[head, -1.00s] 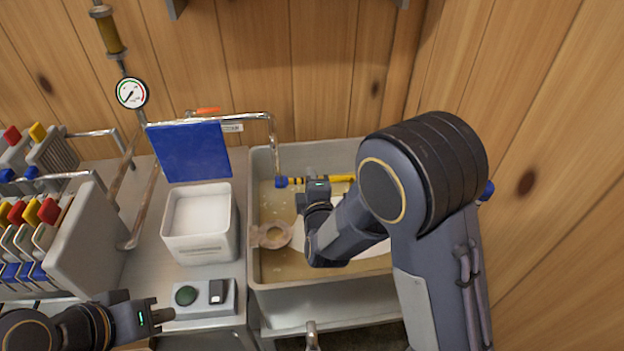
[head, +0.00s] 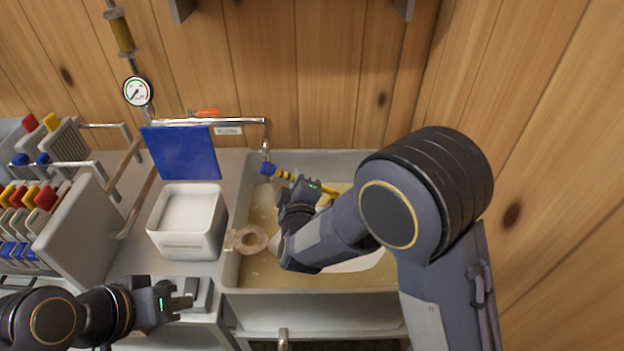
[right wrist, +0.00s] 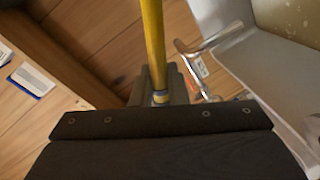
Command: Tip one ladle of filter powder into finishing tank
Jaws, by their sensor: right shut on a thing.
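The finishing tank (head: 330,305) is the pale basin holding yellowish liquid. The filter powder bin (head: 180,247) is a white box with white content, its blue lid (head: 182,153) raised. The handle (right wrist: 152,45) stands between the jaws in the right wrist view. My left gripper (head: 185,294) is open and empty, in front of the bin.
A metal pipe (head: 215,122) runs behind the bin to the tank. A white shape (head: 358,264) shows in the tank, partly behind my arm. Filter plates (head: 75,225) stand at left.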

